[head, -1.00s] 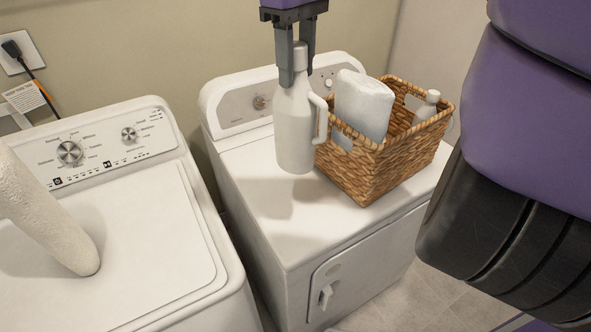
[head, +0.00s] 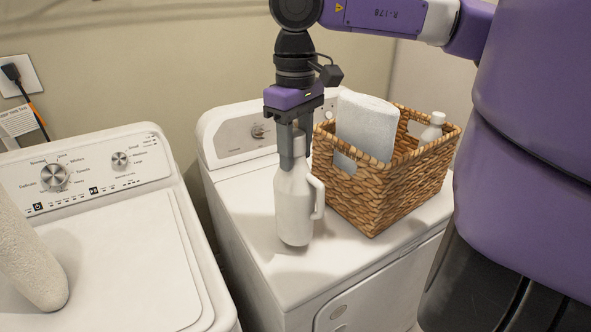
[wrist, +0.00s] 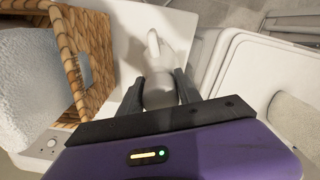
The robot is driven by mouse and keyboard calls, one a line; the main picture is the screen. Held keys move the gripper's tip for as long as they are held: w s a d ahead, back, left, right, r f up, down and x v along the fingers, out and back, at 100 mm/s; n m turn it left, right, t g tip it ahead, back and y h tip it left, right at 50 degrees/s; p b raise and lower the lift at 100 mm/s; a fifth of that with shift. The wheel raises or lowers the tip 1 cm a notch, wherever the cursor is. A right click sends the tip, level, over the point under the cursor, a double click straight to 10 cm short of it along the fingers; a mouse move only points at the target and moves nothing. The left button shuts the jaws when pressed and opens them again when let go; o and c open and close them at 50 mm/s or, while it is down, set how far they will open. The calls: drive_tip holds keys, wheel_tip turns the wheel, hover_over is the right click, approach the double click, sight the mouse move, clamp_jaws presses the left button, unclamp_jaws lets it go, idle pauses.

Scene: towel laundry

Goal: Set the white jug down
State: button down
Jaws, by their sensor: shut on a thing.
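The white jug (head: 294,208) is upright over the top of the right-hand machine (head: 245,215), left of the wicker basket. Its handle faces right, toward the basket. My gripper (head: 293,160) points down and is shut on the jug's neck. The jug's base is at or very near the machine top; I cannot tell for certain whether it touches. In the wrist view the jug (wrist: 160,88) sits between the two dark fingers (wrist: 160,98), with its handle pointing away from my wrist.
A wicker basket (head: 375,195) holding a white folded towel (head: 366,125) and a white bottle (head: 432,128) stands just right of the jug. Another white machine (head: 130,260) with a rolled towel (head: 30,262) is at left. The machine top in front of the jug is clear.

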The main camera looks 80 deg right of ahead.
sight(296, 166)
drive_tip(key=shift+f+b, duration=0.7)
drive_tip(key=shift+f, duration=0.95)
drive_tip(key=c, duration=0.8)
unclamp_jaws()
drive_tip(key=shift+c, duration=0.2)
wheel_tip(296, 166, up, 12)
drive_tip(key=shift+r, duration=0.1)
